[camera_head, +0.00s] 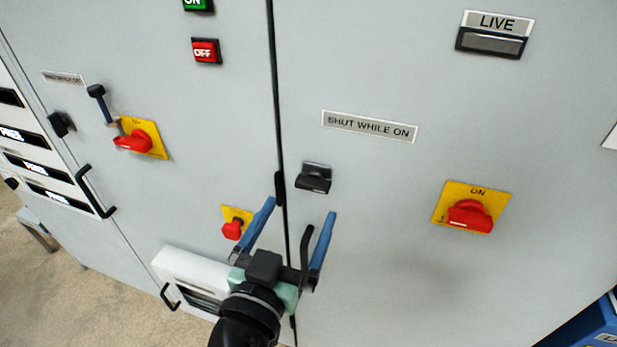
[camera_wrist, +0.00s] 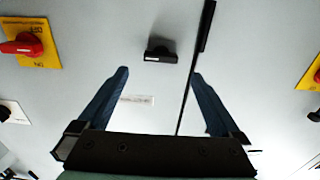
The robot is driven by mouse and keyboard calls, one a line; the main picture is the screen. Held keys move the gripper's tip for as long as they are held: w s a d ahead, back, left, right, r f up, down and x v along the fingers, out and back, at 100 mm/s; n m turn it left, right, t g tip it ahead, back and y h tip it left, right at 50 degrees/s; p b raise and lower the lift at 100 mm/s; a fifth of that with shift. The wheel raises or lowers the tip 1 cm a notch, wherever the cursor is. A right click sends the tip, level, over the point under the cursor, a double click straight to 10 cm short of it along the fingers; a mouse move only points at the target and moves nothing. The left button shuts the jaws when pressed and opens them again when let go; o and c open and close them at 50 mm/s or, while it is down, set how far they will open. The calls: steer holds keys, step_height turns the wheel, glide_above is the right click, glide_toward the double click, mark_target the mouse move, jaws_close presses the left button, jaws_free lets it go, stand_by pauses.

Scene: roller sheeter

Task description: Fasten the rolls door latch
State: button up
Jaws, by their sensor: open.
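A black turn latch (camera_head: 314,178) sits on the right-hand grey door, below a "SHUT WHILE ON" label (camera_head: 369,127) and just right of the dark door seam. Its grip bar looks roughly horizontal. In the wrist view, which appears upside down, the latch (camera_wrist: 160,52) lies beyond the fingertips, between their lines, apart from both. My gripper (camera_head: 300,208) is open and empty, in front of the doors and below the latch in the head view; its blue fingers also show in the wrist view (camera_wrist: 160,72). No wording naming the rolls door is readable.
A red rotary switch (camera_head: 469,215) on a yellow plate is at right. A red button (camera_head: 232,229) is close left of my gripper. A second black latch (camera_head: 60,124), a lever (camera_head: 101,103) and another red switch (camera_head: 133,141) are farther left. A white box (camera_head: 190,268) juts out low.

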mark_target(311, 187)
steer(key=p+x, duration=0.1)
steer(key=x, duration=0.5)
steer(key=shift+w, duration=0.3)
steer(key=c, duration=1.4)
